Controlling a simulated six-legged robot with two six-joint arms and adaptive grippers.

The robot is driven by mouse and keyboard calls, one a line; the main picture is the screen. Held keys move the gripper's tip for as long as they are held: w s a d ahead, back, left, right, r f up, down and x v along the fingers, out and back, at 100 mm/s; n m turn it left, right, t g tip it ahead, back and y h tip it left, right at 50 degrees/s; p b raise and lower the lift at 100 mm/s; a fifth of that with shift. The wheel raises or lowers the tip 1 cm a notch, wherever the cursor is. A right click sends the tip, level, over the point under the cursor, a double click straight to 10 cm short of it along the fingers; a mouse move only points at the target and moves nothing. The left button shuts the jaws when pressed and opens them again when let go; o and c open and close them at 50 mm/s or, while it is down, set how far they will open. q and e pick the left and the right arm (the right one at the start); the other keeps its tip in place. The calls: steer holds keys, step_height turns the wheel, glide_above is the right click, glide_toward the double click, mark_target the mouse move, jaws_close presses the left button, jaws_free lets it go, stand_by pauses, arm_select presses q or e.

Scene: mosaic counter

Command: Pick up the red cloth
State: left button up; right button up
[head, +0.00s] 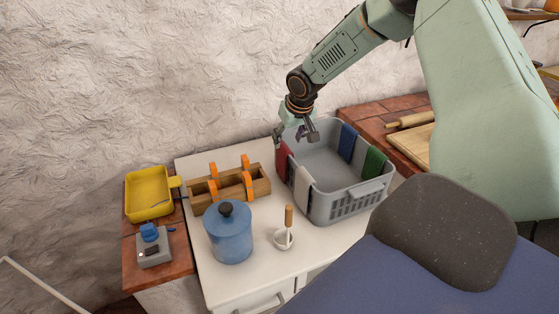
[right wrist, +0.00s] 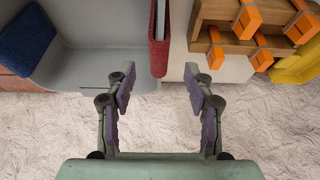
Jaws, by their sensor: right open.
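The red cloth (head: 282,162) hangs folded over the left wall of the grey basket (head: 346,204), near its back corner. In the right wrist view the red cloth (right wrist: 159,45) drapes over the basket's rim, its lower end close to the gap between my fingertips. My right gripper (head: 295,133) is open and empty, just above and behind the cloth; in the right wrist view its two fingers (right wrist: 160,76) stand apart on either side of the cloth's line. The cloth's lower part is partly hidden in the head view. My left gripper is out of view.
A white cloth (head: 303,187), a blue cloth (head: 348,142) and a green cloth (head: 375,161) also hang on the basket. A wooden box with orange clamps (head: 230,187) stands close on the left. A blue canister (head: 230,235) stands in front. The textured wall (head: 150,80) is behind.

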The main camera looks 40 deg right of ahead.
mark_target(284, 147)
steer(key=shift+d+f, duration=0.65)
steer(key=shift+f, duration=0.25)
steer(key=w+f, duration=0.1)
steer(key=f+b, duration=0.1)
steer(key=w+f, duration=0.1)
steer(key=shift+w+a+f, duration=0.25)
steer(key=shift+w+f, duration=0.05)
steer(key=shift+w+d+f+b, duration=0.1)
steer(key=shift+d+f+b, duration=0.05)
steer(key=shift+f+b, duration=0.15)
steer(key=shift+d, duration=0.2)
steer(key=shift+a+r, duration=0.15)
steer(key=shift+a, duration=0.2)
steer(key=shift+c, duration=2)
steer(key=shift+d, duration=0.3)
steer(key=c, duration=0.4)
steer(key=shift+a, duration=0.1)
jaws_close()
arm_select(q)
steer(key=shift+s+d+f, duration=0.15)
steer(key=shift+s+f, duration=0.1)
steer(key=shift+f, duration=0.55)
arm_select(e)
steer(key=shift+a, duration=0.15)
